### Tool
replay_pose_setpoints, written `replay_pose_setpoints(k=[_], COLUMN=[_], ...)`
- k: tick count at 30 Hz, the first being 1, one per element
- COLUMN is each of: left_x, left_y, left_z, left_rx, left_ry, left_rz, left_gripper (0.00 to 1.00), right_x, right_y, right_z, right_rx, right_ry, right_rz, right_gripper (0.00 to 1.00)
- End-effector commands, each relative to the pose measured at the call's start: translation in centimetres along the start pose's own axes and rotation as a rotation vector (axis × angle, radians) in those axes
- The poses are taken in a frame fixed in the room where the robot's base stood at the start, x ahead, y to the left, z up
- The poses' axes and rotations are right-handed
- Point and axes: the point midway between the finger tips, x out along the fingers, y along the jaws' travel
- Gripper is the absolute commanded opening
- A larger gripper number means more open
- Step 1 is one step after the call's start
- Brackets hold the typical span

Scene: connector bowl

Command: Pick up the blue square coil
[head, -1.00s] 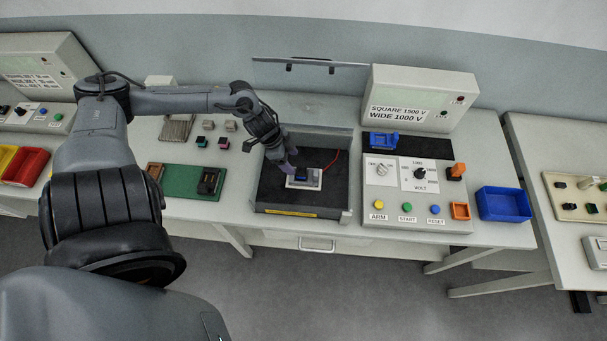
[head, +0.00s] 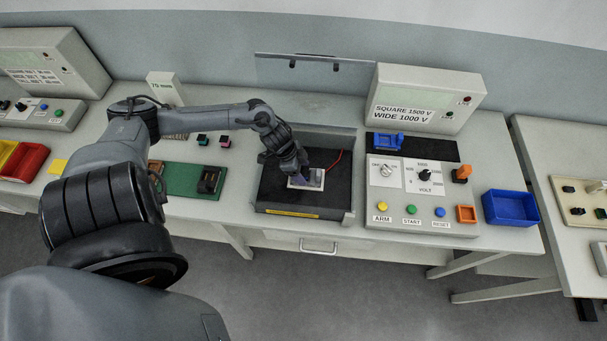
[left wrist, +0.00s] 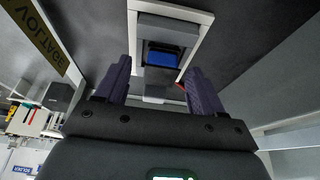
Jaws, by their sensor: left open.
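The blue square coil (left wrist: 162,57) shows in the left wrist view, seated in a small dark holder on a white-framed grey fixture (left wrist: 202,17). In the head view my left gripper hides the coil, and only part of the white fixture (head: 316,184) shows. My left gripper (head: 302,174) is over the fixture. In the left wrist view its open purple fingers (left wrist: 160,68) stand on either side of the coil, with visible gaps. I cannot tell how far the fingertips are above the fixture. My right gripper is not in view.
The fixture sits in a walled dark bay (head: 277,194) with a red wire (head: 335,160) at its right. A control panel (head: 420,212) and a blue bin (head: 510,207) stand to the right. A green board (head: 182,181) lies to the left. A clear raised lid (head: 313,73) is behind.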

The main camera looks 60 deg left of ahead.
Motion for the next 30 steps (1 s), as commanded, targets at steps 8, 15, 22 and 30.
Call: replay_pose_setpoints(k=[8,15,22,30], left_x=[0.03,0.02,0.01,-0.45], left_y=[-0.02,-0.02,-0.03,-0.06], left_z=[-0.01,-0.01,-0.02,-0.18], left_rx=[0.0,0.0,0.0,0.001], left_ry=[0.0,0.0,0.0,0.0], left_rz=[-0.001,-0.001,-0.001,-0.001], left_gripper=[0.6,0.24,0.07,0.07], right_x=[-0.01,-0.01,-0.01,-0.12], right_y=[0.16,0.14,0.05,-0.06], right_z=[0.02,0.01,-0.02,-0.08], right_rx=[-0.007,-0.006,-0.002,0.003], right_ry=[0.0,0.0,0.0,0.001], right_rz=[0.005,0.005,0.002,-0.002], right_gripper=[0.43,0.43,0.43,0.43])
